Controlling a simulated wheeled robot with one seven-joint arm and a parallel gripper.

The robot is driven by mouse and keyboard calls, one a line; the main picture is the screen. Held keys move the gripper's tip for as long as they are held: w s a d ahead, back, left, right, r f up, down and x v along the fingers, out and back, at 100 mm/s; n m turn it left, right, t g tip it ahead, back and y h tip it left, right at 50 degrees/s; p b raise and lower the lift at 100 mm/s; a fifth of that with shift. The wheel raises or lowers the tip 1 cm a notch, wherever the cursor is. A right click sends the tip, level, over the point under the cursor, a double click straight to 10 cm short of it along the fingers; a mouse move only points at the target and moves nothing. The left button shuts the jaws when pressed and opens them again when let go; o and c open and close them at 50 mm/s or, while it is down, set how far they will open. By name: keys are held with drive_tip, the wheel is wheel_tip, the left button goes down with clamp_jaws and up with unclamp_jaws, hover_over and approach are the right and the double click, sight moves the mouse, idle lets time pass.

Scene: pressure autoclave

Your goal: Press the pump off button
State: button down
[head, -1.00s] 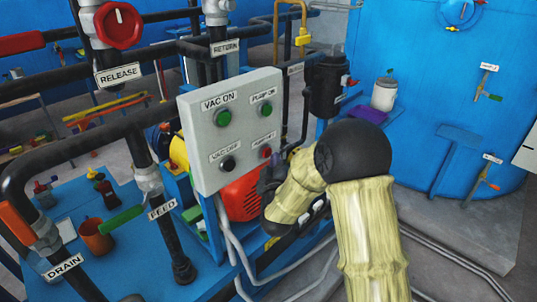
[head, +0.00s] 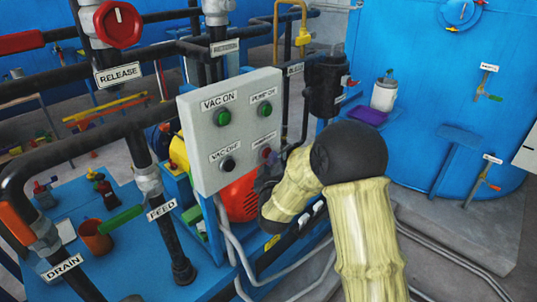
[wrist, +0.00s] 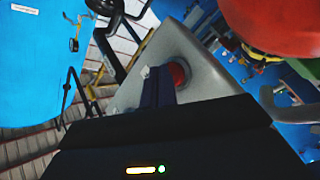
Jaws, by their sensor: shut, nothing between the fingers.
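The grey control panel (head: 200,172) faces me in the head view, with the red pump off button (head: 265,153) at its lower right, now mostly hidden by my gripper (head: 268,166). Its label reads as PUMP OFF, partly blurred. In the wrist view the red button (wrist: 180,74) shows in a round recess or collar on the grey panel. My gripper (wrist: 157,82) is shut and empty, its dark fingertips just in front of the button and overlapping its left side. I cannot tell whether they touch it.
The green pump on button (head: 265,109) is above, the green vac on button (head: 223,118) at upper left, and the black vac off button (head: 228,164) at lower left. A red pump body (head: 240,197) sits beneath the panel. Dark pipes surround the panel at the left.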

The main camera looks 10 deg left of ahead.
drive_tip(key=shift+w+a, duration=0.15)
drive_tip(key=shift+a, duration=0.05)
idle(0.3)
idle(0.3)
drive_tip(key=shift+s+d+b, duration=0.4)
drive_tip(key=shift+s+d, duration=0.15)
drive_tip(key=shift+d, duration=0.1)
drive_tip(key=s+d+b, duration=0.1)
drive_tip(key=d, duration=0.1)
drive_tip(key=s+d, duration=0.2)
drive_tip(key=shift+b, duration=0.4)
idle(0.6)
